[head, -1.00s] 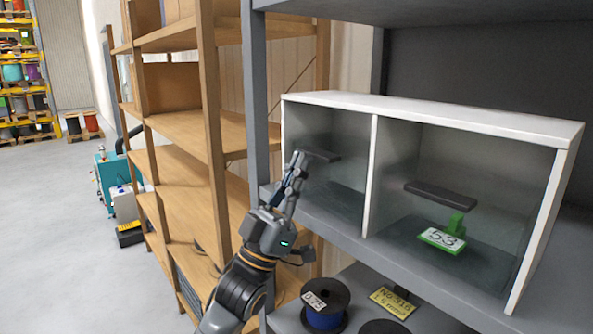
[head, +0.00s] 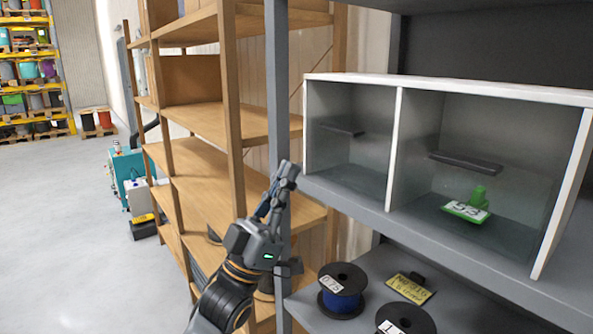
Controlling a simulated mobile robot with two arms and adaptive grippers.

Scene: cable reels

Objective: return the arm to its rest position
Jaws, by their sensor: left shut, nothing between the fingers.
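My left gripper (head: 277,188) is shut and empty. It points up in front of the grey rack's upright, left of the white two-bay cabinet (head: 398,150) and apart from what is inside it. My left arm comes in from the bottom of the head view. My right gripper is not in view.
In the cabinet's right bay lies a green tag marked 53 (head: 466,211), below a dark handle bar (head: 466,162). A blue cable reel (head: 341,301) and a yellow label (head: 409,288) are on the lower grey shelf.

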